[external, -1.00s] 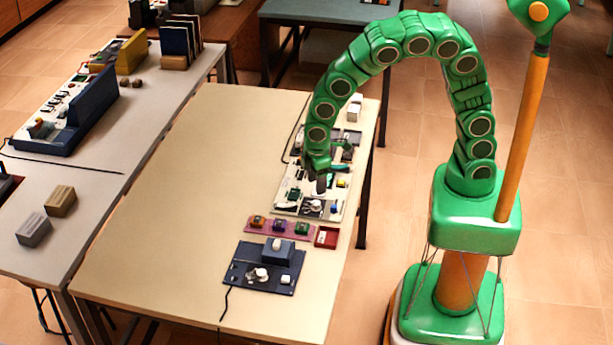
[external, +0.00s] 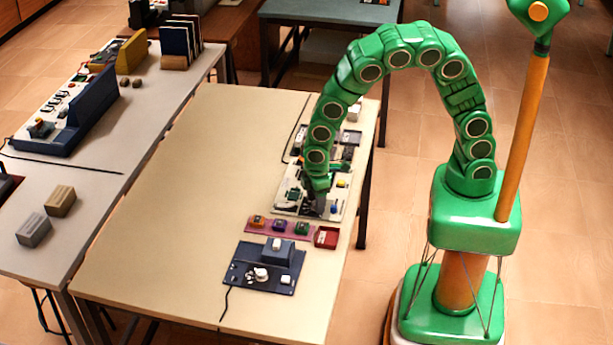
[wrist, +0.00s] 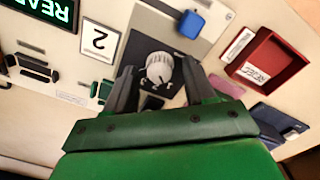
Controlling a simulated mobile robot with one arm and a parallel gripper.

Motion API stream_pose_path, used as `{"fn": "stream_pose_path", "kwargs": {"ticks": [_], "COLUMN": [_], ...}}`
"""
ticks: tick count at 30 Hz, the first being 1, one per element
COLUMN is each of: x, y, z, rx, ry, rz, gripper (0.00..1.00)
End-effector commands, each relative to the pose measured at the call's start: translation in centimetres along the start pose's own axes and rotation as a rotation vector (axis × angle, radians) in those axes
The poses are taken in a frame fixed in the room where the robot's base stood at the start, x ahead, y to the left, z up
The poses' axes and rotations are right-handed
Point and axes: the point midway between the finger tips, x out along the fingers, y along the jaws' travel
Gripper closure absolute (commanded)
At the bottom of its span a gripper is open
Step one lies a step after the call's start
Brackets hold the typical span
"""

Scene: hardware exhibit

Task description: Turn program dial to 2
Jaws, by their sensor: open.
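The program dial (wrist: 159,68) is a round white knob on a dark square plate in the wrist view, with markings around it too small to read. My gripper (wrist: 158,80) is open, with its two dark fingers on either side of the dial. I cannot tell whether the fingers touch the knob. A white card with a "2" (wrist: 99,41) lies left of the dial plate. In the external view my gripper (external: 318,200) is low over the near end of the white panel (external: 283,203), and it hides the dial there.
A blue button (wrist: 191,24) and a red tray labelled REJECT (wrist: 262,66) are right of the dial. A lit green display (wrist: 48,10) is at upper left. A pink strip with several small blocks (external: 280,236) and a dark device (external: 240,272) stand nearer on the table. The table's left side (external: 190,190) is clear.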

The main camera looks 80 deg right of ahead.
Motion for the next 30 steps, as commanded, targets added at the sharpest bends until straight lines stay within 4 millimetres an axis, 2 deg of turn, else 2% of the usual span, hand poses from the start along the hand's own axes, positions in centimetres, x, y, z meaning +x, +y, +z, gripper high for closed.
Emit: {"fn": "stream_pose_path", "kwargs": {"ticks": [2, 3, 13, 22, 30], "x": [-0.01, -0.01, -0.01, 0.00, 0.00], "y": [0.00, 0.00, 0.01, 0.02, 0.04], "z": [0.00, 0.01, 0.01, 0.02, -0.02], "rx": [0.000, 0.000, 0.000, 0.041, 0.202], "ry": [0.000, 0.000, 0.000, -0.002, -0.006], "rz": [0.000, 0.000, 0.000, 0.000, 0.000], "gripper": [0.45, 0.48, 0.99, 1.00, 1.00]}}
